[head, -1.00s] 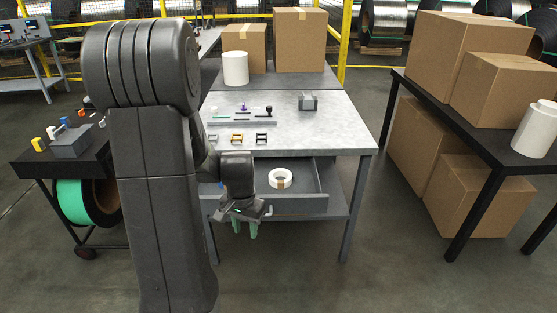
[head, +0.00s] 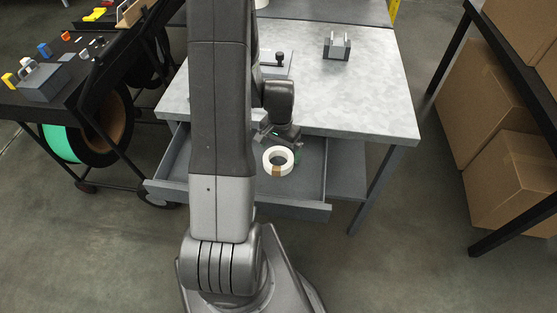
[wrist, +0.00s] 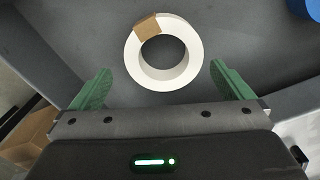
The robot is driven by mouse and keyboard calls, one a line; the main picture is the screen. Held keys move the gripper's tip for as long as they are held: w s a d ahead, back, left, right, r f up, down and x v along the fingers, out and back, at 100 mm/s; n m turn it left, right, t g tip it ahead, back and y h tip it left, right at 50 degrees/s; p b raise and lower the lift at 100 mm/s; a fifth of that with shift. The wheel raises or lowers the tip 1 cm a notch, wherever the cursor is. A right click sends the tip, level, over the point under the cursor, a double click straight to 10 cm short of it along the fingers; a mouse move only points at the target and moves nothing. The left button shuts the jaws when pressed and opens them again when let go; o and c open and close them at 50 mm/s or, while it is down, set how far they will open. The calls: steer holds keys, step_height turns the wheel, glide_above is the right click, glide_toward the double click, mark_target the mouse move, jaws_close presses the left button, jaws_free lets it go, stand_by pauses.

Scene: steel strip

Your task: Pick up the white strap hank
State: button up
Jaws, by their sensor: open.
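The white strap hank (head: 278,160) is a white ring with a brown tape patch, lying flat in the open grey drawer under the table. In the wrist view the hank (wrist: 186,68) lies ahead of my fingertips, near the middle between them. My gripper (wrist: 162,82) has two green fingers, spread wide apart with nothing between them. In the head view my gripper (head: 272,142) is over the drawer just behind and left of the hank, partly hidden by my own arm. I cannot tell its exact height above the hank.
The open drawer's front wall (head: 290,209) and side walls surround the hank. The grey tabletop (head: 375,85) overhangs the drawer's back. A blue object (wrist: 312,8) shows at the wrist view's upper right corner. A black cart (head: 60,105) stands left, cardboard boxes (head: 505,185) right.

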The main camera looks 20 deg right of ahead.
mark_target(278, 164)
steer(key=shift+w+f, duration=0.1)
steer(key=shift+f, duration=0.15)
steer(key=shift+w+a+f+p, duration=0.15)
steer(key=shift+f+p, duration=0.45)
steer(key=shift+f, duration=1.65)
steer(key=c, duration=0.9)
steer(key=shift+c, duration=0.2)
steer(key=shift+r, duration=0.15)
